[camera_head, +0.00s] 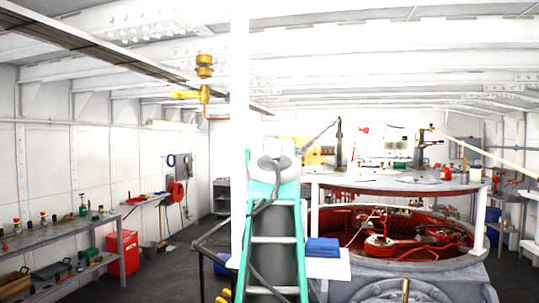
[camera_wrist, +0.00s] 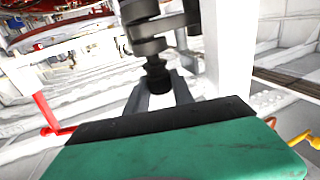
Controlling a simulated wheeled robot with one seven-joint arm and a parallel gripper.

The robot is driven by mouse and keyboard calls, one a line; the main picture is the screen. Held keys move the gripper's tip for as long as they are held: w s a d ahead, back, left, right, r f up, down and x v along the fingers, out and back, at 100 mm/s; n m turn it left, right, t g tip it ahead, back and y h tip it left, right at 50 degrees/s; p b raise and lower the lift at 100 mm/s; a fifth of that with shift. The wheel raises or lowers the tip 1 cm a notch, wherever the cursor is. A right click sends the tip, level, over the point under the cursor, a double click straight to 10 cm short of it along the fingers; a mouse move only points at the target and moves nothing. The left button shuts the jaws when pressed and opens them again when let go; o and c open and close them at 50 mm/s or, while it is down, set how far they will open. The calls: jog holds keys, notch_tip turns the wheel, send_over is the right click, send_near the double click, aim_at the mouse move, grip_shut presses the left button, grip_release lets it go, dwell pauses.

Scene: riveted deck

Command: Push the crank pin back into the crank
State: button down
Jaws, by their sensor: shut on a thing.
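In the wrist view my gripper (camera_wrist: 158,88) has two grey fingers, one on each side of a dark ribbed knob, which appears to be the crank pin (camera_wrist: 157,70). The fingers are shut on it. The pin joins a stepped dark grey piece, which appears to be the crank (camera_wrist: 148,28), at the top of the view. How deep the pin sits in the crank cannot be told. A green and black block fills the bottom of the wrist view. In the head view neither the pin nor my gripper can be made out.
In the head view a white post (camera_head: 240,120) stands left of centre; it also seems to show near the crank in the wrist view (camera_wrist: 230,45). A round table (camera_head: 400,183) stands above red machinery (camera_head: 385,245) at right. A workbench (camera_head: 75,240) runs along the left wall.

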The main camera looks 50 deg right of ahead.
jog(key=shift+f+b, duration=0.5)
jog(key=shift+f, duration=0.05)
jog(key=c, duration=1.2)
grip_release()
jog(key=shift+c, duration=0.2)
jog(key=shift+o, duration=1.1)
jog(key=shift+s, duration=0.1)
jog(key=b+v, duration=0.3)
jog(key=v, duration=0.4)
jog(key=shift+s+a, duration=0.25)
jog(key=shift+s, duration=0.1)
